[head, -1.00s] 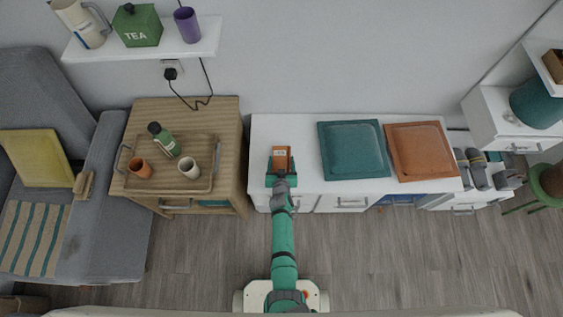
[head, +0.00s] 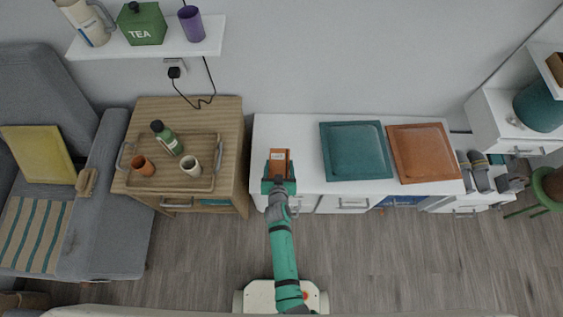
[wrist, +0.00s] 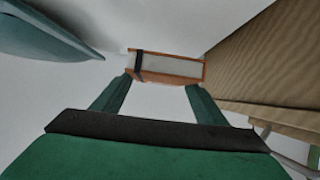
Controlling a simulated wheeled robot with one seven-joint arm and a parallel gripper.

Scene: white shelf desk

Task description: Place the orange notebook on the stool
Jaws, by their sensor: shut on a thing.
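The orange notebook (head: 279,156) is over the left part of the white desk. In the wrist view the notebook (wrist: 165,68) shows orange covers, pale page edges and a dark strap. My gripper (head: 279,175) is shut on it; the fingers (wrist: 160,84) reach its near edge in the wrist view. I cannot tell how high it is above the desktop.
The white desk (head: 300,130) carries a teal tray (head: 355,150) and an orange-brown tray (head: 424,153) to the right. A wooden cabinet (head: 228,125) stands close on the left, with a tray of cups and a bottle. Open floor (head: 400,260) lies in front of the desk.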

